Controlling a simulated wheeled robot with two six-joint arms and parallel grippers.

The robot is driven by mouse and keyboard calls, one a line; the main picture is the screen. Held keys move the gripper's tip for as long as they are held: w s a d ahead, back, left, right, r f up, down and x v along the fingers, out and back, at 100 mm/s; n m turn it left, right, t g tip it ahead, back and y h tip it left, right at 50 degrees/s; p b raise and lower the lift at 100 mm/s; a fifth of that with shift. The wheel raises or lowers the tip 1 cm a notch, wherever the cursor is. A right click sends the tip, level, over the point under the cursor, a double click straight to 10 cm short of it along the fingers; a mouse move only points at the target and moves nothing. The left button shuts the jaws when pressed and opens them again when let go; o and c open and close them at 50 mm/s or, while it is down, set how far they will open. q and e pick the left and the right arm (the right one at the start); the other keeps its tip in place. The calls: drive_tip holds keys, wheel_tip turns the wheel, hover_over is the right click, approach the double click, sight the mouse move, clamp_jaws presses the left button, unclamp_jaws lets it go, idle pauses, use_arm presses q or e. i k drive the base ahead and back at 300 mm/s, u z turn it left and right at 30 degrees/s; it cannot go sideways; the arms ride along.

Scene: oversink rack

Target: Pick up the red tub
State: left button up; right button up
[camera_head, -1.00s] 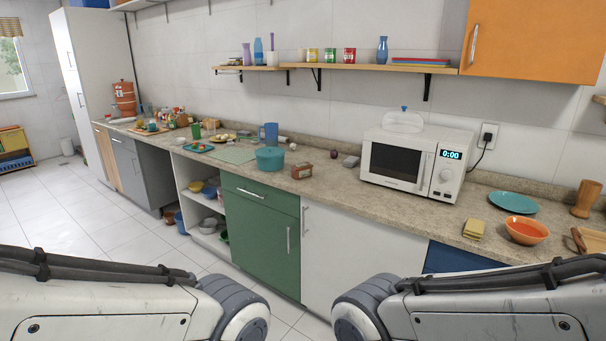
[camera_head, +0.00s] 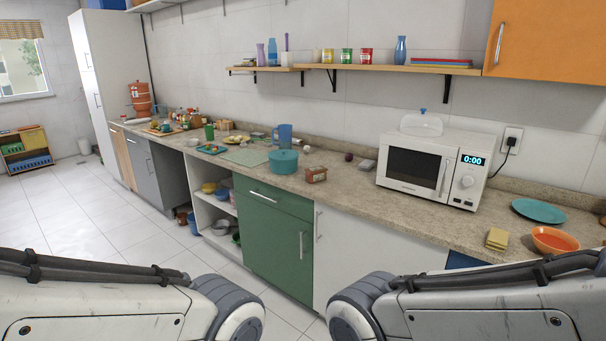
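A small red tub (camera_head: 366,56) with a light label stands on the wooden wall shelf, right of a green tub (camera_head: 347,56) and a yellow one (camera_head: 327,56). A brownish-red, box-like container (camera_head: 316,174) sits on the counter beside the teal pot; I cannot tell if it is a tub. Both my arms show at the bottom of the head view, but neither gripper is in view. Nothing hides the red tub.
The speckled counter (camera_head: 345,195) runs along the wall. A microwave (camera_head: 435,169) stands on it below the shelf (camera_head: 400,64). A teal pot (camera_head: 284,161), blue pitcher (camera_head: 285,134) and bowls crowd it. An orange cabinet (camera_head: 545,38) hangs right. Floor at left is clear.

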sight(317, 173)
drive_tip(key=u, duration=0.65)
drive_tip(key=i, duration=1.5)
drive_tip(key=u, duration=0.3)
drive_tip(key=i, duration=1.25)
drive_tip(key=z, duration=1.15)
drive_tip(key=i, duration=0.9)
drive_tip(key=z, duration=0.95)
drive_tip(key=i, duration=0.25)
drive_tip(key=z, duration=0.15)
